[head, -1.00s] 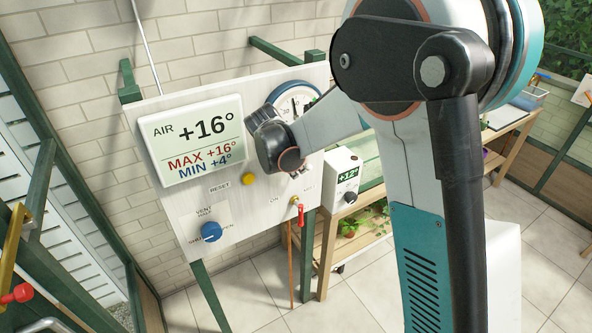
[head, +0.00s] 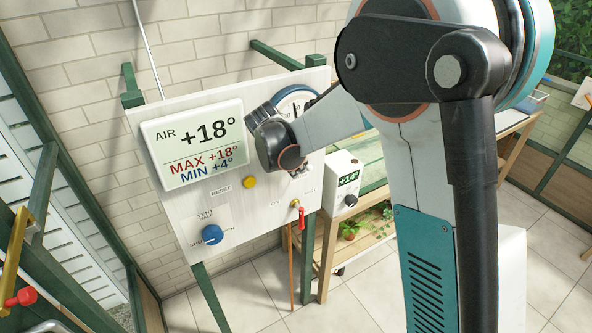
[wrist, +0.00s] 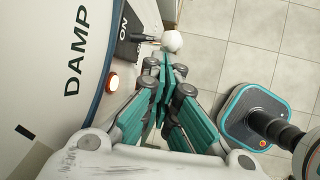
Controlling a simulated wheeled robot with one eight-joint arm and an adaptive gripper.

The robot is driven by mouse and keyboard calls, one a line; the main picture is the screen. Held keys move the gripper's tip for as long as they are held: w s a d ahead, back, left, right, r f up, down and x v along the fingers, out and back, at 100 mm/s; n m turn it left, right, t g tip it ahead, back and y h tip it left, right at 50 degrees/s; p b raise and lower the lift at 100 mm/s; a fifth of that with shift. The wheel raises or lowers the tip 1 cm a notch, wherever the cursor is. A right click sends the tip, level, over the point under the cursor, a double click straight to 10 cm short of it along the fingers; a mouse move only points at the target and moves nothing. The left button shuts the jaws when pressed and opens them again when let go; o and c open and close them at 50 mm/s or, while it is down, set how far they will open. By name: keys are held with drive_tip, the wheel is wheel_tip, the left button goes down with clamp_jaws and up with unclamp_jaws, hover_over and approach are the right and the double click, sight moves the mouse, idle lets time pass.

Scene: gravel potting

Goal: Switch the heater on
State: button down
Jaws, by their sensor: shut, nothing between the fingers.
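In the wrist view a switch lever with a white ball end (wrist: 172,41) sticks out from a black plate (wrist: 130,38) marked ON. A small lamp (wrist: 111,83) on the panel beside it glows red-orange. My gripper (wrist: 164,68) is shut and empty, its fingertips just below the ball in the picture. I cannot tell whether they touch it. The air display (head: 197,144) reads +18°, with MAX +18° and MIN +4°.
The round dial marked DAMP (wrist: 82,62) is close to my fingers. The panel also carries a yellow reset button (head: 249,182), a blue vent knob (head: 211,235) and a red valve handle (head: 301,218). A white box (head: 343,178) showing +14° stands behind, beside a wooden bench (head: 325,250).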

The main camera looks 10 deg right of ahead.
drive_tip(key=a+f+b, duration=0.3)
drive_tip(key=p+v, duration=0.2)
drive_tip(key=v, duration=0.8)
drive_tip(key=shift+w+r, duration=0.2)
drive_tip(key=shift+w, duration=0.2)
drive_tip(key=shift+f, duration=0.1)
